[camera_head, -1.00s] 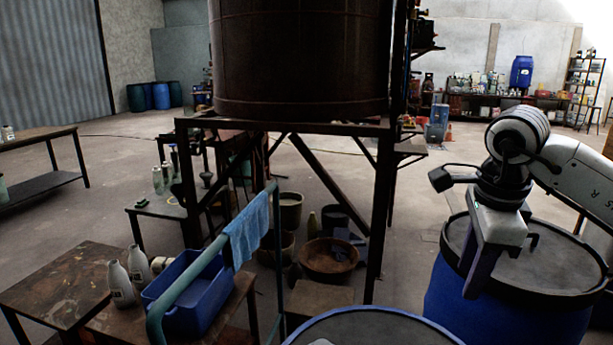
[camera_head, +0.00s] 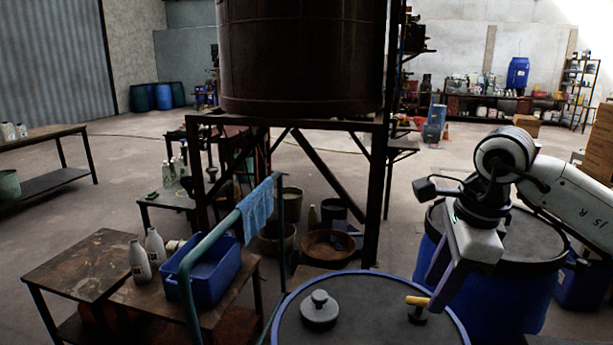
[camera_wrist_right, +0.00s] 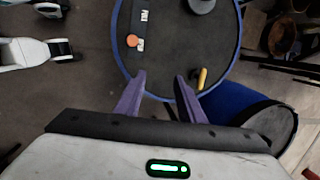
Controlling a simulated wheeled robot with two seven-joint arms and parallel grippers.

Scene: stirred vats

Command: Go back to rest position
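My right gripper (camera_head: 436,277) hangs at the right in the head view, tilted, with its purple fingers pointing down by the edge of a blue-rimmed round vat lid (camera_head: 360,325). In the right wrist view its two fingers (camera_wrist_right: 161,84) are spread apart with nothing between them. A yellow-handled tool (camera_head: 417,300) stands on the lid beside the fingertips. It also shows in the right wrist view (camera_wrist_right: 202,78), just right of one finger; I cannot tell whether they touch. My left gripper is in neither view.
A grey knobbed piece (camera_head: 319,312) sits on the lid. A blue barrel (camera_head: 520,300) with a dark top stands beneath my right arm. A big brown tank (camera_head: 300,60) on a metal frame stands ahead. A blue bin (camera_head: 203,278) and white bottles (camera_head: 139,262) are on low tables at left.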

